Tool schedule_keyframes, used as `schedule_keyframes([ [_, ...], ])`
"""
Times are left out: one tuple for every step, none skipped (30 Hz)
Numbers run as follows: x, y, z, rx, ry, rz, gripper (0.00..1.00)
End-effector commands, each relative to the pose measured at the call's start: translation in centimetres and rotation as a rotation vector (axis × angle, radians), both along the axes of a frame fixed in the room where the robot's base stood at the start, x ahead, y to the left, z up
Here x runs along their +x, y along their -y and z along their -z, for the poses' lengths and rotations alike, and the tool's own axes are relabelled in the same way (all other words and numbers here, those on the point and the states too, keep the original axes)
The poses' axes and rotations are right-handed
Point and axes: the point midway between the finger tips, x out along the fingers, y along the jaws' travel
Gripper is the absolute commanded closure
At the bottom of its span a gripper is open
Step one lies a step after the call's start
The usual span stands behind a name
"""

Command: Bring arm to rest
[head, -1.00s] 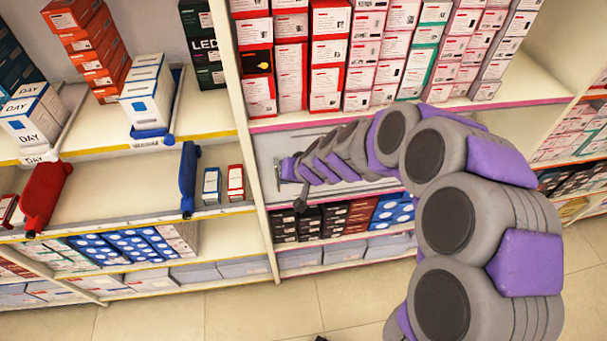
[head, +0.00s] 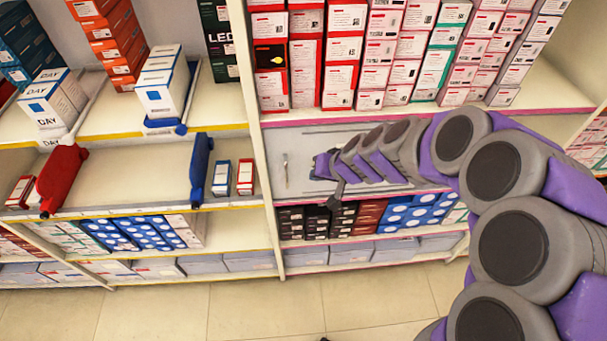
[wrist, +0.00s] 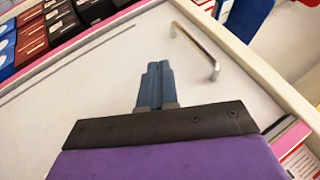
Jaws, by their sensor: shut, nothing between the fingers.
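My gripper (wrist: 158,70) shows in the wrist view with its two blue-grey fingers pressed together and nothing between them. It is over a pale panel (wrist: 100,75), beside a silver bar handle (wrist: 197,50) and apart from it. In the head view my purple and grey arm comes in from the right and reaches toward the pale middle bay of the shelves. Its end is close to the right of the handle (head: 286,170). The fingers are too small to make out clearly there.
Shelves fill the view. Red-and-white boxes (head: 340,65) stand above the arm's end, and dark and blue boxes (head: 345,217) below it. Bare tiled floor (head: 250,308) lies in front.

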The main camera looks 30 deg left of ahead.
Motion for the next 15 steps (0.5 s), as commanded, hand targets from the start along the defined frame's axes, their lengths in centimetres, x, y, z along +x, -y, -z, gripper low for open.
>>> schedule_keyframes([
  [-0.1, 0.6, -1.5, 0.002, 0.005, 0.001, 1.0],
  [-0.2, 0.9, -1.9, 0.0, 0.005, 0.0, 1.0],
  [-0.3, 1.2, -2.5, -0.003, 0.006, 0.001, 1.0],
  [-0.3, 1.3, -2.8, -0.004, 0.005, 0.002, 1.0],
  [-0.3, 1.6, -3.2, -0.006, 0.006, 0.003, 1.0],
  [-0.4, 1.9, -3.7, -0.007, 0.006, 0.003, 1.0],
  [-0.4, 2.1, -4.0, -0.008, 0.006, 0.002, 1.0],
  [-0.5, 2.2, -4.2, -0.009, 0.006, 0.001, 1.0],
  [-0.6, 2.4, -4.6, -0.009, 0.005, 0.001, 1.0],
  [-0.7, 2.5, -4.8, -0.01, 0.006, 0.0, 1.0],
  [-0.7, 2.7, -5.1, -0.01, 0.006, 0.0, 1.0],
  [-0.8, 2.9, -5.3, -0.009, 0.005, 0.0, 1.0],
  [-0.8, 3.1, -5.5, -0.008, 0.005, 0.0, 1.0],
  [-0.8, 3.3, -5.6, -0.007, 0.004, 0.0, 1.0],
  [-0.8, 3.5, -5.7, -0.006, 0.003, 0.0, 1.0],
])
